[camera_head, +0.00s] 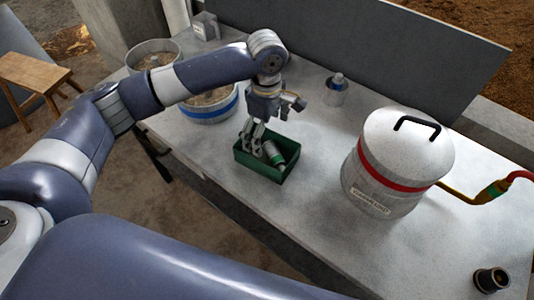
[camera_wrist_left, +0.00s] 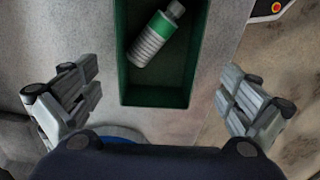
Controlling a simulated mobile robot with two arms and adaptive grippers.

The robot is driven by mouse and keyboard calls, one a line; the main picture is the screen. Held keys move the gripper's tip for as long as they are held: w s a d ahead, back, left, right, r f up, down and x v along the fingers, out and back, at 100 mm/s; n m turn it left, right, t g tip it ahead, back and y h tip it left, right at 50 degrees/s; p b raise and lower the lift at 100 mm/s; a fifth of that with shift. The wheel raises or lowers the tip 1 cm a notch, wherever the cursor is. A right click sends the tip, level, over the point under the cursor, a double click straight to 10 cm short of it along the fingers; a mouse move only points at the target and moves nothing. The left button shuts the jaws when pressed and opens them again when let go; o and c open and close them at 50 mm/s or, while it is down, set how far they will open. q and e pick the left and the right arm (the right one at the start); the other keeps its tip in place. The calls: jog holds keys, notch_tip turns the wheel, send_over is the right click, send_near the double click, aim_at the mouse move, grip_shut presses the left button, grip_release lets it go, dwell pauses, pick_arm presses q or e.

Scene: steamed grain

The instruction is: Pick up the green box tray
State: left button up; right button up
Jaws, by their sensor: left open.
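The green box tray (camera_head: 262,172) stands on the grey table near its front edge, below my left gripper (camera_head: 257,150). A silver bottle with a green band (camera_head: 274,153) leans inside the tray; the same bottle lies slanted in the left wrist view (camera_wrist_left: 157,37). The left wrist view shows the tray (camera_wrist_left: 155,97) between and ahead of the two spread fingers of my left gripper (camera_wrist_left: 160,105). The fingers are apart from the tray walls in that view, and nothing is held. My right gripper does not show.
A lidded drum with a red band (camera_head: 390,165) stands right of the tray, with a hose fitting (camera_head: 490,195) beside it. Two grain containers (camera_head: 210,108) (camera_head: 152,55) stand at the left. A small silver canister (camera_head: 337,84) is behind. A black cap (camera_head: 490,279) lies front right.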

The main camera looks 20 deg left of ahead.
pick_arm(q)
jog(key=p, duration=0.1)
send_over(267, 159)
notch_tip(267, 159, down, 7)
jog(key=shift+r, duration=0.2)
jog(key=shift+c, duration=0.6)
jog(key=c, duration=0.9)
jog(key=shift+r, duration=0.1)
jog(key=shift+c, duration=0.4)
jog(key=shift+r, duration=0.15)
